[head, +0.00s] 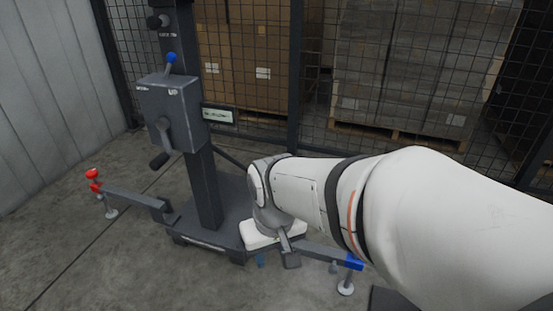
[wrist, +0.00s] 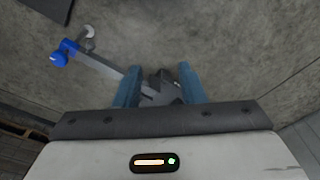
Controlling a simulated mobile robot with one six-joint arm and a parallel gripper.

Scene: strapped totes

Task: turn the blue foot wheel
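The blue foot wheel (head: 354,262) sits at the end of the stand's right outrigger arm, above a round grey foot pad (head: 345,289). In the wrist view the blue wheel (wrist: 60,54) is at the upper left, outside the fingers and apart from them. My gripper (wrist: 158,72) has two blue fingers held apart with a wide gap. The grey outrigger arm (wrist: 103,66) runs beneath them, passing behind the left finger. In the head view my gripper (head: 262,260) points down close to the stand's base, left of the wheel. My wrist hides part of it.
The grey stand (head: 203,180) carries a crank box (head: 169,110) with a crank handle. A red foot wheel (head: 93,175) is on the left outrigger. Mesh fencing with boxes and pallets stands behind. Floor is open in front.

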